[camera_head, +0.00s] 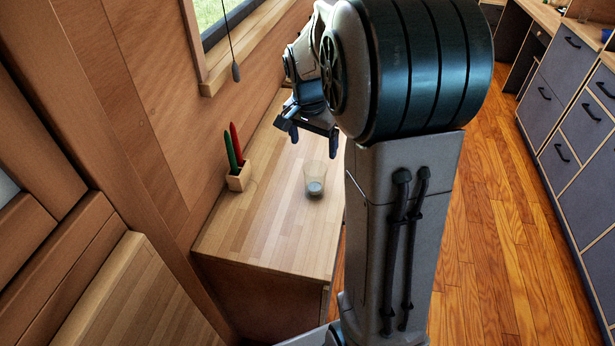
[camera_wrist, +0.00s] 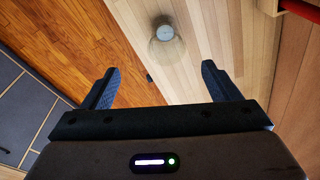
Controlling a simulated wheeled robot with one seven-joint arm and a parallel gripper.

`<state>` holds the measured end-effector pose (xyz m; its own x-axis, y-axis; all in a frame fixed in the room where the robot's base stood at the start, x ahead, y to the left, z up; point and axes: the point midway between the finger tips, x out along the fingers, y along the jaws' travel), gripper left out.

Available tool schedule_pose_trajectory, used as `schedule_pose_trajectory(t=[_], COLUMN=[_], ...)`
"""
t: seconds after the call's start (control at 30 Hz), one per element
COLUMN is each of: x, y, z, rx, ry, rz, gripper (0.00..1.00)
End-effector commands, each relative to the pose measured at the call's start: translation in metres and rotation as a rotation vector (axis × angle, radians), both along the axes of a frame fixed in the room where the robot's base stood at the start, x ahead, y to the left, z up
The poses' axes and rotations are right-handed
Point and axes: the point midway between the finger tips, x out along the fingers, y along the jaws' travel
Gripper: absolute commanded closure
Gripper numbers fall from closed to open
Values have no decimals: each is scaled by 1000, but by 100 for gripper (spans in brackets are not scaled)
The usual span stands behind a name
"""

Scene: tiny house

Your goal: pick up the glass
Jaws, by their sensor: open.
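The glass (camera_head: 315,178) is a clear, see-through tumbler. It stands upright on the wooden counter (camera_head: 270,220), near the edge on the side of my arm. In the wrist view the glass (camera_wrist: 166,44) shows near the top, ahead of the fingers and roughly in line with the gap between them. My gripper (camera_head: 312,129) is above the counter, farther back than the glass, and does not touch it. In the wrist view my gripper (camera_wrist: 158,85) has its two dark fingers wide apart with nothing between them.
A small wooden holder (camera_head: 239,178) with a green and a red-handled item stands left of the glass by the wall. A cord (camera_head: 235,70) hangs by the window. Grey drawers (camera_head: 570,110) line the right side, with open wooden floor (camera_head: 490,250) between.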

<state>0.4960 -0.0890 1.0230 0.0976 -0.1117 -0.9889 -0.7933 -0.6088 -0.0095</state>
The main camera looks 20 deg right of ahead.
Motion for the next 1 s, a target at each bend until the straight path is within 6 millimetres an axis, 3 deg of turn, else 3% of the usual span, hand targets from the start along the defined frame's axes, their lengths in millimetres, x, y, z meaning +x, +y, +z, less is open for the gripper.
schedule_pose_trajectory(t=[0.1, 0.27, 0.6, 0.87, 1.0], x=[14, 20, 25, 26, 28], y=[-8, -12, -19, -20, -19], z=[-13, -27, -88, -107, -125], rx=[-4, -7, -6, -7, -6], ry=[7, 10, 11, 10, 12], rz=[-63, -93, -90, -90, -90], gripper=[17, 17, 17, 17, 17])
